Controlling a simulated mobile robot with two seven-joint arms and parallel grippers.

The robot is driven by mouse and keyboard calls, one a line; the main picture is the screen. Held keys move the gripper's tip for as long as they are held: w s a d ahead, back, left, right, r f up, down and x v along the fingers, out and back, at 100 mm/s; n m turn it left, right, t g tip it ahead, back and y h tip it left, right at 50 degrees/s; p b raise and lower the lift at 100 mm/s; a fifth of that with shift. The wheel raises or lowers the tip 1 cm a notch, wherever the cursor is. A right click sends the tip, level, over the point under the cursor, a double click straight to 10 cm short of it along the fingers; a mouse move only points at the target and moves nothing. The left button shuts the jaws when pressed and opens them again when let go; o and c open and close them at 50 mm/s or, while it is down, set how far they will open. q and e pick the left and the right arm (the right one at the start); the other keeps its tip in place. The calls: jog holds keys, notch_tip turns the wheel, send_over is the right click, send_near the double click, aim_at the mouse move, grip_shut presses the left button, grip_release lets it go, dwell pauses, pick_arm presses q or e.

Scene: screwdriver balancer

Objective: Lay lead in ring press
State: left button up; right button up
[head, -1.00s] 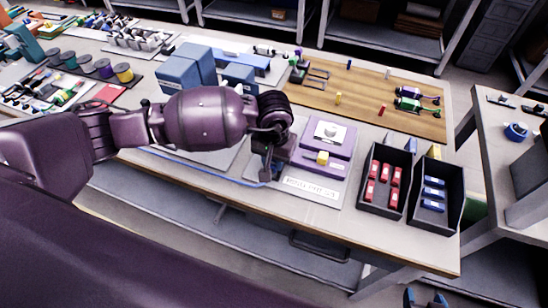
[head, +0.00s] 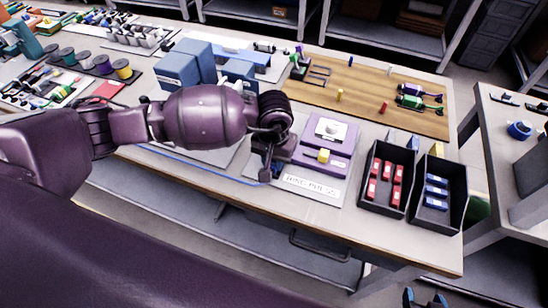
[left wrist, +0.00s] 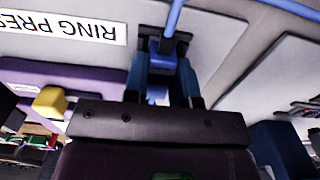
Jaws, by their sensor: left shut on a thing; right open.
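The blue lead (head: 222,180) runs along the front of the bench to my left gripper (head: 268,172). The left wrist view shows my left gripper (left wrist: 168,62) shut on the lead's blue end piece, with the blue cable (left wrist: 174,18) leading away. The ring press (head: 340,150) is purple with a white top part and a yellow block (head: 323,156); it stands just right of my left gripper. My left arm hides part of the bench around the gripper. My right gripper (head: 425,299) is open and empty at the bottom right, below the bench.
A white RING PRESS label (head: 311,187) lies in front of the press. To the right stand a black bin with red parts (head: 371,211) and one with blue parts (head: 458,215). Blue blocks (head: 178,73) stand behind my left arm. A wooden board (head: 345,75) lies at the back.

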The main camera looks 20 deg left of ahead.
jog(key=shift+s, duration=0.15)
pick_arm(q)
jog(key=o, duration=1)
jog(key=shift+c, duration=0.2)
pick_arm(e)
jog(key=shift+s+f, duration=0.15)
jog(key=shift+s, duration=0.05)
pick_arm(q)
jog(key=shift+r, duration=0.2)
notch_tip(320, 180, up, 3)
jog(key=shift+w+r, duration=0.1)
notch_tip(320, 180, up, 6)
jog(key=shift+f, duration=0.2)
jog(key=shift+r+p, duration=0.3)
jog(key=shift+r, duration=0.5)
pick_arm(e)
jog(key=shift+w+r, duration=0.4)
jog(key=shift+r, duration=0.3)
